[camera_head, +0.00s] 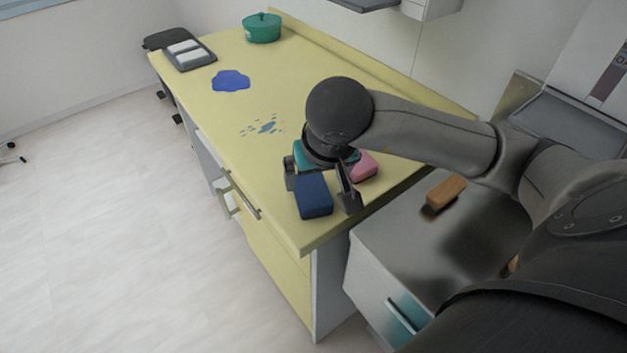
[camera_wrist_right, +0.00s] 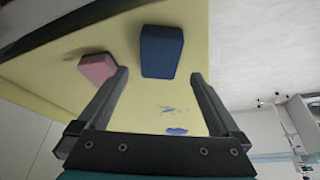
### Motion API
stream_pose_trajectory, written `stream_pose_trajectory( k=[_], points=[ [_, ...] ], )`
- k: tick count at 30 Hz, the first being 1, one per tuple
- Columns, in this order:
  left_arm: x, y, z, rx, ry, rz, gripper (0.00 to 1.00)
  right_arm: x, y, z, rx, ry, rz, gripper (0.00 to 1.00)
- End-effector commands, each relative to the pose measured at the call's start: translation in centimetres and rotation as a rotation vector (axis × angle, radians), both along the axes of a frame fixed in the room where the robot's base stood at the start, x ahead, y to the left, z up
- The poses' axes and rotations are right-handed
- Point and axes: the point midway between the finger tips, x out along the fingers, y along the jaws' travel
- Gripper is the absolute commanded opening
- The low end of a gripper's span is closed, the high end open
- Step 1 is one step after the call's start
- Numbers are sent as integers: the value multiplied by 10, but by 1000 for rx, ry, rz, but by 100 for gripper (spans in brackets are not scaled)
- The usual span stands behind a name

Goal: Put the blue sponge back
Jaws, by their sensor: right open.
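The blue sponge (camera_head: 313,196) is a dark blue block on the yellow countertop (camera_head: 330,237), near its front corner. It also shows in the right wrist view (camera_wrist_right: 162,50), just beyond the fingertips and roughly centred between them. My right gripper (camera_head: 320,192) is open above the counter, with a finger on each side of the sponge in the head view. It also shows open and empty in the wrist view (camera_wrist_right: 160,74). I cannot tell whether the fingers touch the sponge. My left gripper is not in view.
A pink sponge (camera_head: 364,166) lies close beside the right gripper. A brown block (camera_head: 445,191) lies on the grey metal surface (camera_head: 400,240). A blue puddle (camera_head: 231,80), bluish spots (camera_head: 265,126), a tray (camera_head: 200,61) with white pads and a green pot (camera_head: 262,28) are farther back.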

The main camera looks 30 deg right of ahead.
Motion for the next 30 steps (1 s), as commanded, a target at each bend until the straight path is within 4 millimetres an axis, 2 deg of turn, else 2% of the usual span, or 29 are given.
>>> stream_pose_trajectory(
  k=[1,3,9,30],
  points=[
    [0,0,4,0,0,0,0,-3,1,13,0,-5,2,100],
    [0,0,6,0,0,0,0,-8,3,24,-2,-4,1,100],
    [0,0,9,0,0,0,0,-17,6,43,1,-1,0,100],
    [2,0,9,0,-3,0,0,-19,6,45,0,1,-1,100]
  ],
)
